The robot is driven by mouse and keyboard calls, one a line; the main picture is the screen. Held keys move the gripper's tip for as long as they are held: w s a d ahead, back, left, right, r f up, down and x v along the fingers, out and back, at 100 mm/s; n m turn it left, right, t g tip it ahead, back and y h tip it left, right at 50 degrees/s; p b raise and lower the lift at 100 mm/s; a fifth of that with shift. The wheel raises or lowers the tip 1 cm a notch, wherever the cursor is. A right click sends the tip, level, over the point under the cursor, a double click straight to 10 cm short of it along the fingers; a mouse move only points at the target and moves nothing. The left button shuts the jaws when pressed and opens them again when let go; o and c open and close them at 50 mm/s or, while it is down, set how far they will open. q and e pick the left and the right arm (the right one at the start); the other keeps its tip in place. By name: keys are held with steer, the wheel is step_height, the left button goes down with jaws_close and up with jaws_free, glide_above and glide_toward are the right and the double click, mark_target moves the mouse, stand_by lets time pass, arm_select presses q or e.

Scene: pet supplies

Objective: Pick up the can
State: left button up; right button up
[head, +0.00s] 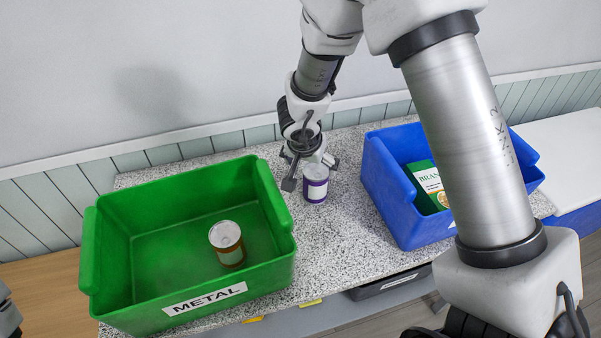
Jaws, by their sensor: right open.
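A purple can (316,190) with a pale label and a silver lid stands upright on the speckled counter, between the green bin and the blue bin. My right gripper (311,174) is open at the can's top, with one finger to the left of the can and one behind its right side. I cannot tell whether the fingers touch it. A second can (227,244), orange-brown with a silver lid, stands inside the green bin.
The green bin (196,306), labelled METAL, stands left on the counter (335,245). The blue bin (398,205) on the right holds a green and white box (428,184), partly hidden by my arm. A wall runs behind. The counter between the bins is otherwise clear.

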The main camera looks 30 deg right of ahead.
mark_target(315, 173)
steer(key=shift+s+d+f+b, duration=0.2)
steer(key=shift+f+b, duration=0.05)
steer(key=shift+f, duration=0.25)
steer(key=shift+s+d+f+b, duration=0.15)
steer(key=shift+s+f+b, duration=0.1)
steer(key=shift+f, duration=0.25)
steer(key=x, duration=0.1)
steer(key=b+x, duration=0.1)
steer(key=x, duration=0.2)
steer(key=shift+w+d+f+b, duration=0.1)
steer(key=shift+w+f+b, duration=0.2)
steer(key=shift+w, duration=0.1)
steer(key=shift+w+d+f, duration=0.15)
steer(key=shift+w+f, duration=0.05)
steer(key=shift+f, duration=0.15)
steer(key=shift+s+r, duration=0.2)
steer(key=shift+s, duration=0.1)
steer(key=c, duration=0.4)
arm_select(q)
steer(key=f, duration=0.2)
steer(key=shift+s+f, duration=0.35)
steer(key=shift+s, duration=0.05)
arm_select(e)
steer(key=c, duration=0.8)
